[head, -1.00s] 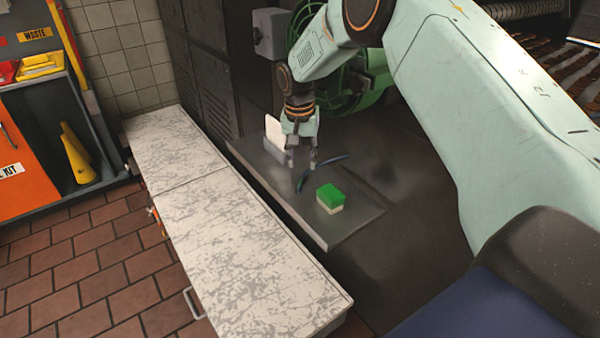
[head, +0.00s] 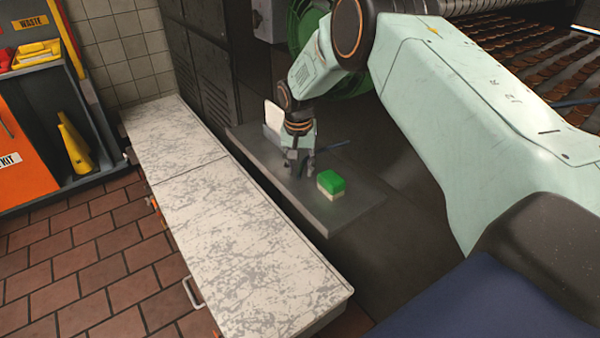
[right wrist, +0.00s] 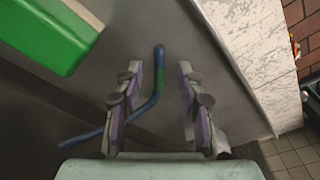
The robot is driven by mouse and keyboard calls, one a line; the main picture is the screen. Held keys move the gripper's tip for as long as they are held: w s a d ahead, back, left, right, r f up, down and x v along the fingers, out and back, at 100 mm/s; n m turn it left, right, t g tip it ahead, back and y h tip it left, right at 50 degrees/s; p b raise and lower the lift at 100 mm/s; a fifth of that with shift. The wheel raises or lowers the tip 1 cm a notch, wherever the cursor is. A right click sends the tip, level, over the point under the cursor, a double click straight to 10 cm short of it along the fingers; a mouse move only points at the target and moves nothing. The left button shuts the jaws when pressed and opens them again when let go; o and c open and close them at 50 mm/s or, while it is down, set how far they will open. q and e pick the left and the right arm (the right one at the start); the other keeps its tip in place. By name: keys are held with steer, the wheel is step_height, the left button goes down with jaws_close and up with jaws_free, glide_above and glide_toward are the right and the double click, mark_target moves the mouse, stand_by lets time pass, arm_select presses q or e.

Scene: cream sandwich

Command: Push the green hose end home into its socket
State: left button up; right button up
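A thin blue hose (right wrist: 147,108) with a green band lies bent on the grey shelf in the right wrist view. Its straight end part runs between the fingertips of my right gripper (right wrist: 158,85). In the head view, my right gripper (head: 300,162) is low over the shelf, and a short piece of the hose (head: 337,145) shows to its right. The gripper is open, with a finger on each side of the hose and gaps between. The gripper hides the hose end in the head view. I cannot make out the socket. My left gripper is not in view.
A green and cream sponge (head: 331,186) stands on the grey shelf (head: 332,222), close to my right gripper. A white card (head: 273,117) stands behind the gripper. A pale scratched counter (head: 215,220) runs along the left, clear on top.

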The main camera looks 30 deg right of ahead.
steer(key=shift+s+r, duration=0.1)
steer(key=shift+r, duration=0.05)
steer(key=c, duration=0.4)
jaws_close()
